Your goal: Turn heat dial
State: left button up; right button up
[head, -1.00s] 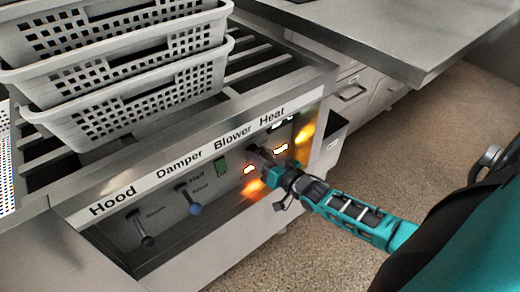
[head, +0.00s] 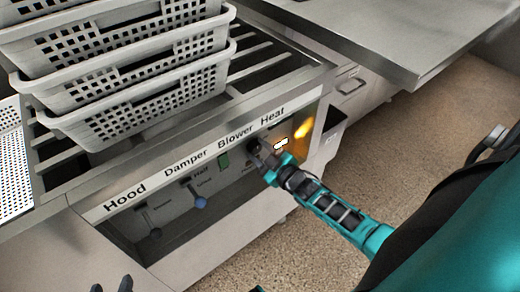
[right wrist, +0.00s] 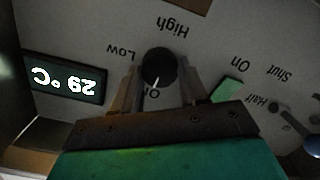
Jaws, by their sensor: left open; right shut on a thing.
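The heat dial (right wrist: 158,67) is a round black knob with a white pointer mark, on the grey control panel in the right wrist view. The mark points toward a partly hidden label starting with "O", away from "Low" and "High". My right gripper (right wrist: 158,88) is shut on the dial, one finger on each side. In the head view my right gripper (head: 262,153) is at the panel below the "Heat" label (head: 272,118) and hides the dial. My left gripper (head: 111,286) shows only its dark fingertips, open and empty, at the bottom left edge.
A temperature display (right wrist: 65,79) reads 29 °C, upside down. A green switch (head: 223,160) and two levers, one with a blue knob (head: 200,202) and one dark (head: 155,232), are left of my right gripper. Stacked perforated baskets (head: 140,110) stand on the slatted top above the panel.

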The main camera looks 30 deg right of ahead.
jog(key=shift+n, duration=0.5)
jog(key=o, duration=1.1)
jog(key=shift+c, duration=0.2)
jog(key=s+r+p, duration=0.1)
jog(key=s+p, duration=0.1)
jog(key=s, duration=1)
jog(key=shift+s+d+r+p, duration=0.15)
jog(key=shift+s+d+p, duration=0.25)
jog(key=shift+d, duration=0.05)
